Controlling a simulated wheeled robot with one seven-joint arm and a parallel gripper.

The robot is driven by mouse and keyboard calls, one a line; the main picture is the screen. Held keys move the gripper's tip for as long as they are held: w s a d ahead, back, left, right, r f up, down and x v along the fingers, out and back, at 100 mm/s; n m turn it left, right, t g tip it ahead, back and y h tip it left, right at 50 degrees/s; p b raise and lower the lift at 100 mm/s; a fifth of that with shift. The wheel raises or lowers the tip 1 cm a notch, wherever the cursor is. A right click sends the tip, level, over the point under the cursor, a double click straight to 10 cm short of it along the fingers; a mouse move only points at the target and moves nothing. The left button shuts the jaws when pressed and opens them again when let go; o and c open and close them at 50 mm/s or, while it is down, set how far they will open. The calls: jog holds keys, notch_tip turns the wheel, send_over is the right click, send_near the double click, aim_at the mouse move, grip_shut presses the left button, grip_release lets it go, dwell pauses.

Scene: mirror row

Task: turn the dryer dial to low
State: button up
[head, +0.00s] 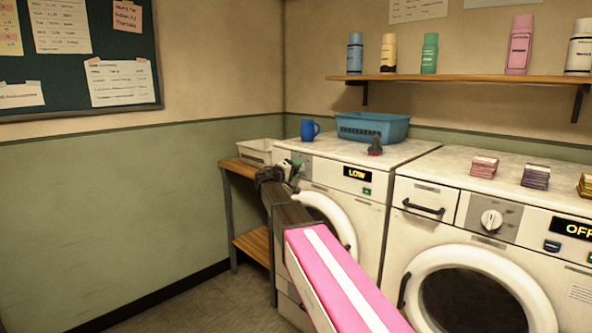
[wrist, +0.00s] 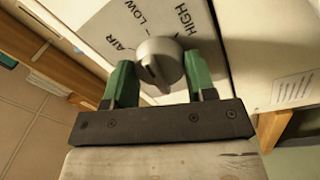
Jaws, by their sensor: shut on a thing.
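The dryer (head: 325,190) is the left of two white machines, and its display (head: 357,173) reads LOW. Its round grey dial (wrist: 158,62) fills the middle of the wrist view, with AIR, LOW and HIGH printed around it. My gripper (wrist: 155,82) has one green finger on each side of the dial and is shut on it. In the head view my gripper (head: 293,170) is at the dryer's upper left front and hides the dial. I cannot tell clearly which label the dial's mark faces.
A second machine (head: 480,245) on the right has its own dial (head: 491,219) and a display reading OFF. On the dryer top are a blue basket (head: 385,127), a blue mug (head: 309,131) and a small dark object (head: 375,146). A wooden side table (head: 251,243) stands left.

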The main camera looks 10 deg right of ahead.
jog(key=shift+s, duration=0.1)
jog(key=o, duration=0.9)
jog(key=v, duration=1.1)
jog(key=s+d+f+g+y, duration=0.2)
jog(key=s+d+f, duration=0.25)
jog(key=f, duration=0.35)
jog(key=s+d+f+m+g+y, duration=0.1)
jog(key=s+d+f+g+y, duration=0.15)
jog(key=s+f, duration=0.45)
jog(key=s+d+f+g+y, duration=0.2)
jog(key=d+f+y, duration=0.15)
jog(key=f, duration=0.65)
jog(key=s+f+g+y, duration=0.1)
jog(key=s+f+y, duration=0.1)
jog(key=s+f, duration=0.2)
jog(key=s+a+f+m+g+y, duration=0.1)
jog(key=s+f+g+y, duration=0.1)
jog(key=s+f, duration=0.3)
jog(key=s+f+g+y, duration=0.1)
jog(key=s+f+y, duration=0.2)
jog(key=s, duration=0.5)
jog(key=shift+s+a+f+m+y, duration=0.1)
jog(key=shift+s+f+m+y, duration=0.1)
jog(key=shift+f, duration=0.25)
jog(key=shift+s+a+f+m+y, duration=0.1)
jog(key=shift+s+a+f+m, duration=0.1)
jog(key=shift+f, duration=0.25)
